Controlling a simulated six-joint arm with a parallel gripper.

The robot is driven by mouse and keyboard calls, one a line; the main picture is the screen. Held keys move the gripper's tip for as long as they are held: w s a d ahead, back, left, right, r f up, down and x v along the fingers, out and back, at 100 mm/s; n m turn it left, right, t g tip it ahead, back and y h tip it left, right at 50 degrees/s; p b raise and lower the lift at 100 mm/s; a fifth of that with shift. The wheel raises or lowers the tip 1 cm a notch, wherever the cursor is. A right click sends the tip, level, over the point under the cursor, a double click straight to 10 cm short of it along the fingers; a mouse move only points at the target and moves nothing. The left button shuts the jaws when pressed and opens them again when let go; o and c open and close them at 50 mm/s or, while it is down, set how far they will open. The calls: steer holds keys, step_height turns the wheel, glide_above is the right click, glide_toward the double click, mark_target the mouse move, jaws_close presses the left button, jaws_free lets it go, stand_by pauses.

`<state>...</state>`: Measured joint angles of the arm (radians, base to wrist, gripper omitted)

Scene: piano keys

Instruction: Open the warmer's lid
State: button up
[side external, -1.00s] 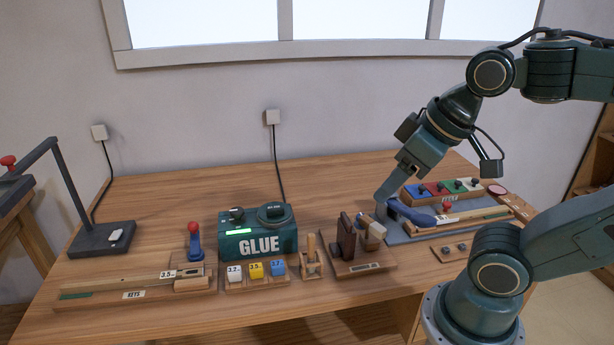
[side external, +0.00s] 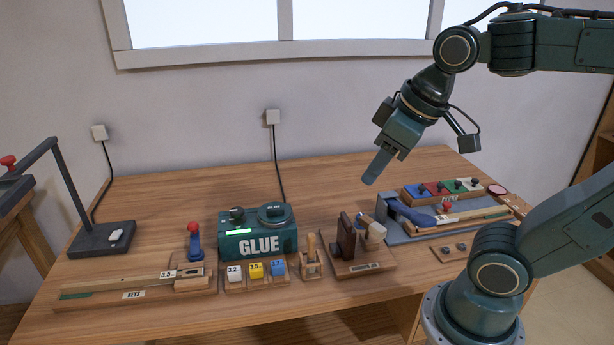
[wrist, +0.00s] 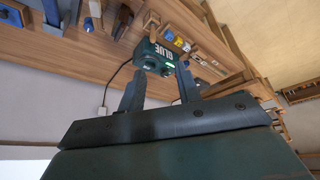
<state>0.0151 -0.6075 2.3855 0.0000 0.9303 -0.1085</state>
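The warmer (side external: 258,238), a dark green box labelled GLUE, stands on the bench left of my gripper. A round dark lid (side external: 273,211) lies flat on the right part of its top and looks shut. A dark knob (side external: 236,213) is on the left of the top, and a green light strip glows below it. My gripper (side external: 371,181) hangs in the air, to the right of the warmer and higher than it. In the wrist view my gripper (wrist: 158,78) has its two fingers apart with nothing between them. The warmer (wrist: 151,58) appears beyond the fingertips there.
Colored blocks (side external: 256,271) in a rack and a small wooden holder (side external: 311,262) stand in front of the warmer. A wooden stand (side external: 347,240) is to its right, and a blue-handled tool (side external: 412,213) lies further right. A cord rises behind the warmer. The bench behind is clear.

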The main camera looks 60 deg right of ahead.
steer(key=w+d+n+g, duration=0.2)
steer(key=w+n, duration=0.2)
steer(key=w, duration=1)
steer(key=n+g, duration=0.3)
steer(key=n, duration=0.1)
glide_above(275, 209)
step_height(275, 209, down, 8)
steer(key=shift+f, duration=0.2)
step_height(275, 209, down, 14)
steer(key=shift+r, duration=0.1)
steer(key=shift+c, duration=0.2)
jaws_close()
